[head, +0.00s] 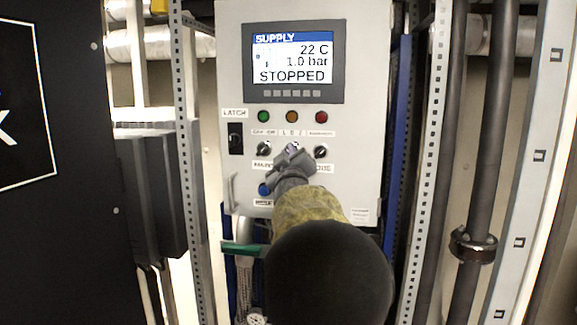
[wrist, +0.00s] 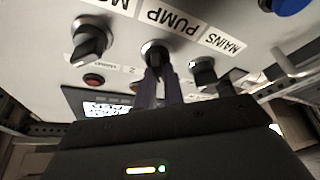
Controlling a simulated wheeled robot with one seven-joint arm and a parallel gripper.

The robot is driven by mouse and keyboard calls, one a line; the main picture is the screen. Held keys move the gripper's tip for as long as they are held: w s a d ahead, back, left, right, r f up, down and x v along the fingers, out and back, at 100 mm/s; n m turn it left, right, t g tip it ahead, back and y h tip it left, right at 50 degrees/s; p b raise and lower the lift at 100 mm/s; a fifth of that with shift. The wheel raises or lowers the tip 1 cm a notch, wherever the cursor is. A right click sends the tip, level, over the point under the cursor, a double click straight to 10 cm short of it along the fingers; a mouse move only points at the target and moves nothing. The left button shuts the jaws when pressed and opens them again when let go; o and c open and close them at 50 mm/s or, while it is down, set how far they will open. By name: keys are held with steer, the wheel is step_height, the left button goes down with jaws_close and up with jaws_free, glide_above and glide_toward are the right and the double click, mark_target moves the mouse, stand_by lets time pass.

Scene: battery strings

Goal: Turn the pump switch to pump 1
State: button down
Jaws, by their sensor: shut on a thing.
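The pump switch (wrist: 155,50) is the middle of three black rotary knobs on the grey control panel. It sits beside the PUMP label (wrist: 168,18) in the wrist view. My gripper (wrist: 158,75) has its two fingers closed on the sides of this knob. In the head view my gripper (head: 291,158) reaches up to the panel and hides most of the knob and its label. The exact pointer direction of the knob cannot be told. The panel display (head: 294,60) reads SUPPLY, 22 C, 1.0 bar, STOPPED.
The mains knob (head: 263,149) and the right-hand knob (head: 320,152) stand close on either side. Green (head: 263,117), orange (head: 292,117) and red (head: 321,117) lamps are above. A black latch switch (head: 236,138), blue button (head: 264,190) and door handle (head: 231,193) are at left.

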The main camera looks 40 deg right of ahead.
steer(key=shift+n+y+b, duration=0.5)
steer(key=shift+n, duration=0.6)
steer(key=c, duration=1.5)
jaws_free()
